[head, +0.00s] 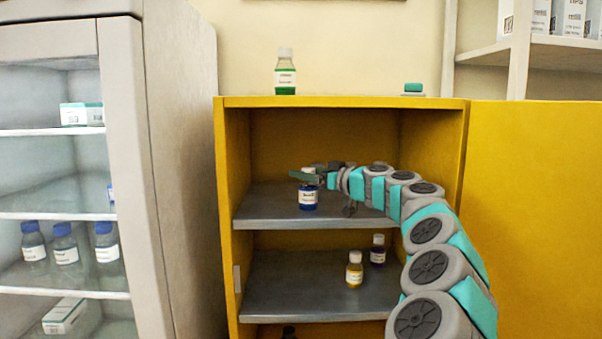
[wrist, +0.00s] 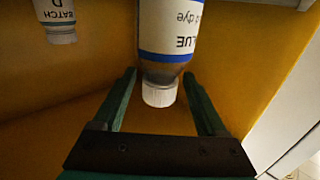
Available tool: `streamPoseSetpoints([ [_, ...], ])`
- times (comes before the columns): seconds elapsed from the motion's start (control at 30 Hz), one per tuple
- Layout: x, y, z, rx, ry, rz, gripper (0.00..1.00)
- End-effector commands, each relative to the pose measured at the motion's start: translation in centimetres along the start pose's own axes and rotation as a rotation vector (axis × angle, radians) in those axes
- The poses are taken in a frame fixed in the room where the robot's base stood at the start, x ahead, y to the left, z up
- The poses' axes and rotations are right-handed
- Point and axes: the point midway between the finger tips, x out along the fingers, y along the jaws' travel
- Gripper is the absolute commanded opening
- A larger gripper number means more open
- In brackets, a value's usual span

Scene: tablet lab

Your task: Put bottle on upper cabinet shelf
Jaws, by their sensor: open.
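A bottle with blue contents and a white label (head: 308,198) stands upright on the upper shelf (head: 262,207) of the yellow cabinet (head: 228,160). My gripper (head: 306,176) is at its top, above that shelf. In the wrist view the bottle (wrist: 170,35) appears upside down, its label reading "BLUE" and "dye", its white cap (wrist: 159,94) between my two green fingers (wrist: 160,76). The fingers are open, with a gap visible beside the cap.
Yellow and purple bottles (head: 354,269) (head: 377,250) stand on the lower shelf. A green bottle (head: 285,72) stands on the cabinet top. A "BATCH D" bottle (wrist: 58,22) shows in the wrist view. The cabinet's open door (head: 540,200) is at right, a glass-front cabinet (head: 150,150) at left.

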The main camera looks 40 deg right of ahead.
Motion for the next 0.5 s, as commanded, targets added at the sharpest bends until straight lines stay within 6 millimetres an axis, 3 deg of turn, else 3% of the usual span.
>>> streamPoseSetpoints([
  [0.3,-6.2,0.1,-0.3,-0.002,0.006,0.004,0.75],
  [0.5,-8.8,0.1,-0.1,0.000,0.003,0.004,0.75],
])
